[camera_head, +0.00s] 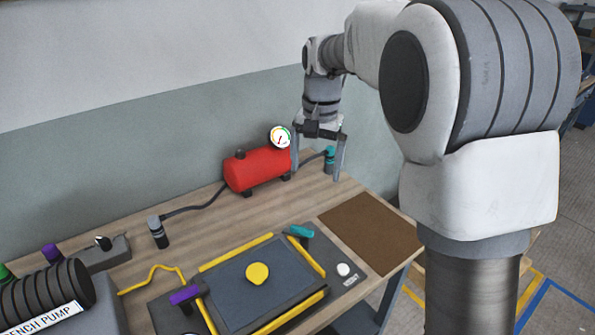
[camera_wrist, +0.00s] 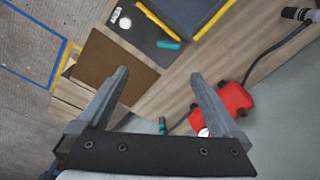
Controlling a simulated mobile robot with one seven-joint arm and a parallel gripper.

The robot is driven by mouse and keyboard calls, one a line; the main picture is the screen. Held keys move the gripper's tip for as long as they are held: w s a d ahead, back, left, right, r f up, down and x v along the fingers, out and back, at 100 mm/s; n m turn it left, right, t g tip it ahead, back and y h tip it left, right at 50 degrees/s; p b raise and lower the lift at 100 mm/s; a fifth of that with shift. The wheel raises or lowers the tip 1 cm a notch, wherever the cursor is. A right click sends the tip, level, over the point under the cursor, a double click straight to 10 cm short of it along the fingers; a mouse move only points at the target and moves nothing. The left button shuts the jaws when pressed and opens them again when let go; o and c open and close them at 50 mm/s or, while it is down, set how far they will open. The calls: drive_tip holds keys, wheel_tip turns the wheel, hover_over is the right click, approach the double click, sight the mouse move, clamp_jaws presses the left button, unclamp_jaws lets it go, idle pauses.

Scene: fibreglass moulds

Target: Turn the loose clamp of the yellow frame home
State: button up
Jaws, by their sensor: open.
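The yellow frame (camera_head: 235,252) lies around a dark grey panel on the bench, with a round yellow knob (camera_head: 257,273) in the middle. A purple-handled clamp (camera_head: 185,295) sits at its left corner and a teal-handled clamp (camera_head: 300,232) at its far right corner. I cannot tell which is loose. In the wrist view, part of the yellow frame (camera_wrist: 155,17) and the teal clamp (camera_wrist: 168,44) show at the top. My gripper (camera_head: 316,172) is open and empty, above the back right of the bench, away from both clamps. Its fingers also show in the wrist view (camera_wrist: 158,76).
A red tank (camera_head: 258,169) with a white gauge (camera_head: 280,137) stands close left of my gripper, with hoses and a teal fitting (camera_head: 330,154). A pump (camera_head: 45,293) stands front left. A bare brown mat (camera_head: 371,233) lies at the right. A white button (camera_head: 343,269) is beside the frame.

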hover_over(302, 230)
wheel_tip(302, 230, down, 4)
drive_tip(key=shift+m+g, duration=0.3)
drive_tip(key=shift+g, duration=0.1)
drive_tip(key=f, duration=1.7)
drive_tip(key=shift+w+f, duration=0.2)
drive_tip(key=shift+w, duration=0.2)
drive_tip(key=c, duration=1.2)
drive_tip(key=shift+o, duration=0.2)
drive_tip(key=shift+b, duration=0.3)
drive_tip(key=n+b, duration=0.1)
drive_tip(key=n, duration=0.4)
drive_tip(key=shift+s+n, duration=0.15)
drive_tip(key=shift+n, duration=0.25)
drive_tip(key=n, duration=0.5)
drive_tip(key=shift+s, duration=0.15)
drive_tip(key=shift+n, duration=0.3)
